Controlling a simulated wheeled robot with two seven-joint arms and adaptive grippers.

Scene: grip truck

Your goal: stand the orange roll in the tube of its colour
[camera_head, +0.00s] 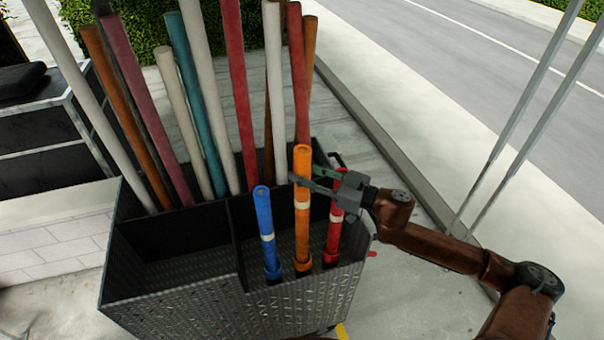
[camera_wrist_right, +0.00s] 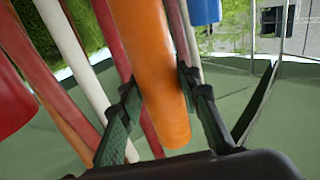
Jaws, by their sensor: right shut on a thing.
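The orange roll (camera_head: 302,228) is upright, with a pale band around its middle. My right gripper (camera_head: 308,181) is shut on it near the upper part, coming in from the right. In the right wrist view the orange roll (camera_wrist_right: 160,75) runs between the two fingers (camera_wrist_right: 160,112). Its lower end meets the orange-rimmed tube (camera_head: 303,268) in the cart's front right compartment; I cannot tell how deep it sits. A blue roll (camera_head: 264,215) stands to its left and a red roll (camera_head: 334,225) to its right. My left gripper is out of view.
The dark metal cart (camera_head: 185,297) has several compartments; the front left one is empty. Several long coloured poles (camera_head: 240,90) stand in its back row, close behind the orange roll. Thin grey poles (camera_head: 520,110) rise at the right. A dark cabinet (camera_head: 40,130) is at the left.

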